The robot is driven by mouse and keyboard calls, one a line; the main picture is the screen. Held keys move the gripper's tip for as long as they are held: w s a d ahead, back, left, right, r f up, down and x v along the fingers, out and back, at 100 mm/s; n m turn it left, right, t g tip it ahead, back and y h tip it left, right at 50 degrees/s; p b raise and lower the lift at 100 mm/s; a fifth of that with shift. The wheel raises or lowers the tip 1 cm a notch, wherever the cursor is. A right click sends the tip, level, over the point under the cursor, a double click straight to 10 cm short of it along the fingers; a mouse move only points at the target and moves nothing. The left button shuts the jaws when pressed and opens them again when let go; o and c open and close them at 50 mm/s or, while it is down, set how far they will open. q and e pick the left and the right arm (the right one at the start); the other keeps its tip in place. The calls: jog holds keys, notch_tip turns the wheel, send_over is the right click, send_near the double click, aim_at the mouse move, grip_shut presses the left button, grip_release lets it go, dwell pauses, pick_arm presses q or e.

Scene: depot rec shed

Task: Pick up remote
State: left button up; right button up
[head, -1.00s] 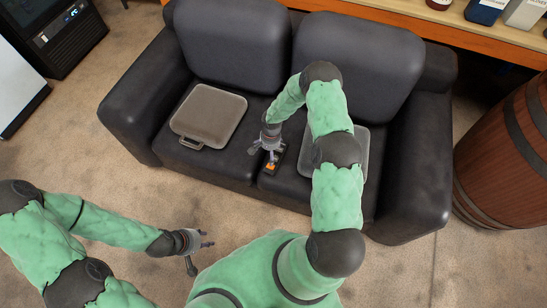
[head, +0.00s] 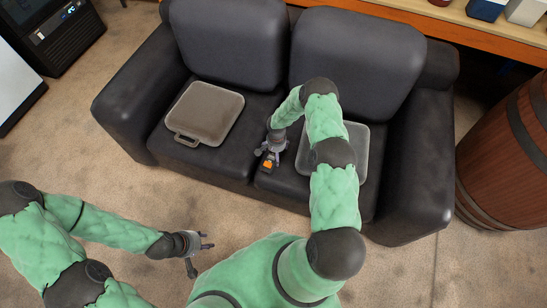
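The remote (head: 267,164) is a small dark item with an orange patch, lying on the front of the sofa seat near the gap between the cushions. My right gripper (head: 270,154) is over its far end, pointing down. Its fingers are small and partly merge with the dark remote, so I cannot tell whether they grip it. My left gripper (head: 203,256) is open and empty, above the floor in front of the sofa.
The black sofa (head: 222,165) has a grey-brown case (head: 205,113) on its left seat and a grey case (head: 353,139) on its right seat, partly behind my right arm. A wooden barrel (head: 510,160) stands right. A shelf (head: 400,20) runs behind.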

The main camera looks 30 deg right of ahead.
jog(key=shift+f, duration=0.75)
jog(key=shift+c, duration=0.3)
jog(key=c, duration=1.1)
jog(key=shift+r, duration=0.15)
